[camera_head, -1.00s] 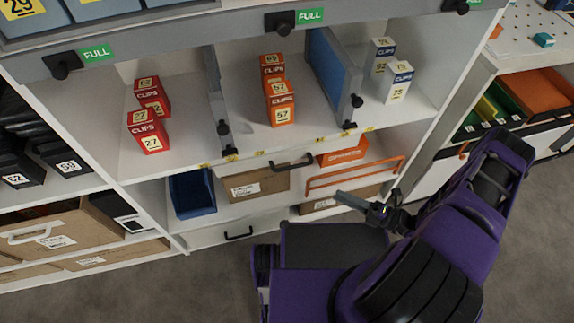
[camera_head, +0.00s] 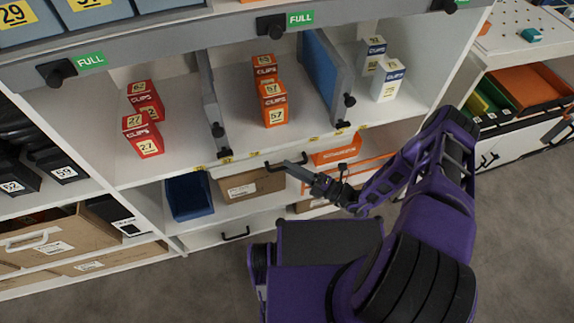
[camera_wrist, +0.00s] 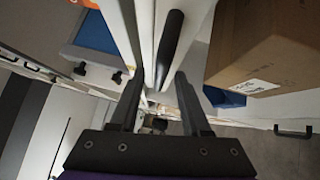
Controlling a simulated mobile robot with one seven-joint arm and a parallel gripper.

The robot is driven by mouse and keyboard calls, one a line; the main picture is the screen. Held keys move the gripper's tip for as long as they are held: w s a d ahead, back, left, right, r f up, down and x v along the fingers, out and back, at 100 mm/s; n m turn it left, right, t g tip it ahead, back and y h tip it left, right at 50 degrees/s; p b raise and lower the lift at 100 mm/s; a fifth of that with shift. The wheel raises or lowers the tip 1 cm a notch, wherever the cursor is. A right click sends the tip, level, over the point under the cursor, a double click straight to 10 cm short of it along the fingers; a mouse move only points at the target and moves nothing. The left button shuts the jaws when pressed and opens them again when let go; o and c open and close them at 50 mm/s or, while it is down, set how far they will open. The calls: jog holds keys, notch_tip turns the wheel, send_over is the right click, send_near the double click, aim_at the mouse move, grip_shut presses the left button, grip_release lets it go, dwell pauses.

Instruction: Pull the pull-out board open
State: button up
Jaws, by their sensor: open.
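The pull-out board (camera_wrist: 145,32) is a thin white panel under the middle shelf, seen edge-on in the wrist view. Its black bar handle (camera_wrist: 170,46) stands just beyond my fingertips, roughly in line with the gap between them. My gripper (camera_wrist: 160,84) is open, with one dark finger on each side of that gap and nothing held. In the head view my gripper (camera_head: 296,169) is at the handle (camera_head: 276,168) at the front edge of the shelf and partly covers it. I cannot tell whether the fingers touch the handle.
A cardboard box (camera_head: 250,186) and a blue bin (camera_head: 188,196) sit in the bay below the board. An orange box (camera_head: 337,152) lies to the right. Red (camera_head: 143,134) and orange (camera_head: 273,104) clip boxes stand on the shelf above. A lower drawer has a black handle (camera_head: 236,236).

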jog(key=shift+x, duration=0.85)
grip_shut()
dwell(0.8)
